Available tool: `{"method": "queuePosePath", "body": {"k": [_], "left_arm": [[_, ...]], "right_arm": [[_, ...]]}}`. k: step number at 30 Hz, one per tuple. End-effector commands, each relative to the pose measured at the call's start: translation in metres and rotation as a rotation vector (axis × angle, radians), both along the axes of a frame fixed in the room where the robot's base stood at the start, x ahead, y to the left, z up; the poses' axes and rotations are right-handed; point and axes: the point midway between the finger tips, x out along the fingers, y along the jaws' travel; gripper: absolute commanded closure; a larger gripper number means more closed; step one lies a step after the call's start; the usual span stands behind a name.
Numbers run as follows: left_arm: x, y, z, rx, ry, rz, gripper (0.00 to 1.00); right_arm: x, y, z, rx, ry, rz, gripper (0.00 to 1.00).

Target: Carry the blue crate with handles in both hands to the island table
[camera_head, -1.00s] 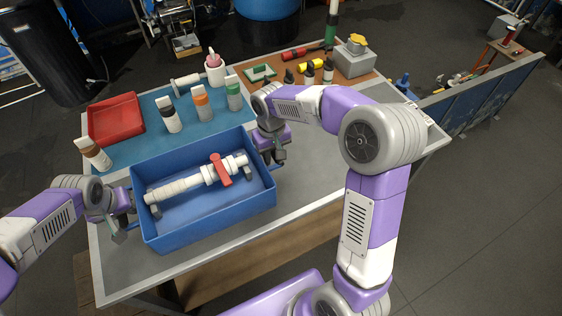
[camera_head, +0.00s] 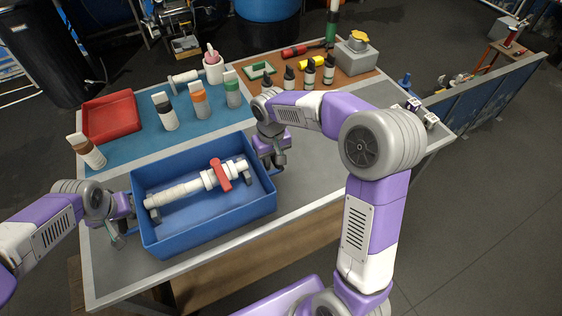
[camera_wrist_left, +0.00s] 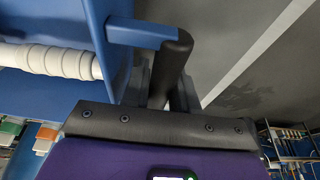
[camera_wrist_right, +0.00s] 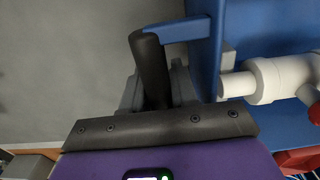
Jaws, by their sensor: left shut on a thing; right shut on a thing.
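The blue crate (camera_head: 210,231) is over the grey front part of a table (camera_head: 330,160). I cannot tell whether its base touches the top. A white pipe fitting with a red valve handle (camera_head: 200,184) lies inside it. My left gripper (camera_head: 122,226) is shut on the dark handle (camera_wrist_left: 178,62) at the crate's left end. My right gripper (camera_head: 274,158) is shut on the dark handle (camera_wrist_right: 152,65) at its right end. In both wrist views the fingers are partly hidden behind the handle bar. The crate looks about level.
A red tray (camera_head: 110,117), a brown-capped bottle (camera_head: 86,151) and several other bottles stand behind the crate. A grey box with a yellow knob (camera_head: 356,51) stands at the back right. Bare grey top shows right of the crate. A blue panel (camera_head: 490,100) stands beyond the right edge.

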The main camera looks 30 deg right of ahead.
Motion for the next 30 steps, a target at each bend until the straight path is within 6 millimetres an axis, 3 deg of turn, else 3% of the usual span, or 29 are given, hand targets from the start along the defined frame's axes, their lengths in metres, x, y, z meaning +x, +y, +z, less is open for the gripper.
{"method": "queuePosePath", "body": {"k": [4, 5, 9, 20, 30], "left_arm": [[0.001, 0.000, -0.008, 0.000, -0.003, 0.000, 1.00], [0.000, 0.000, -0.007, 0.000, 0.000, 0.000, 0.68], [0.000, 0.000, -0.006, 0.000, 0.000, 0.000, 0.47], [-0.002, 0.000, 0.002, 0.000, -0.003, -0.001, 0.47], [-0.017, 0.000, 0.051, -0.001, -0.005, 0.000, 0.47]], "right_arm": [[0.001, 0.000, -0.008, 0.000, -0.003, 0.000, 1.00], [0.000, 0.000, -0.007, 0.000, 0.000, 0.000, 0.68], [0.000, 0.000, -0.006, 0.000, 0.000, 0.000, 0.47], [0.000, 0.000, -0.006, 0.000, 0.000, 0.000, 0.47], [0.000, 0.000, -0.006, 0.000, 0.000, 0.000, 0.47]]}}
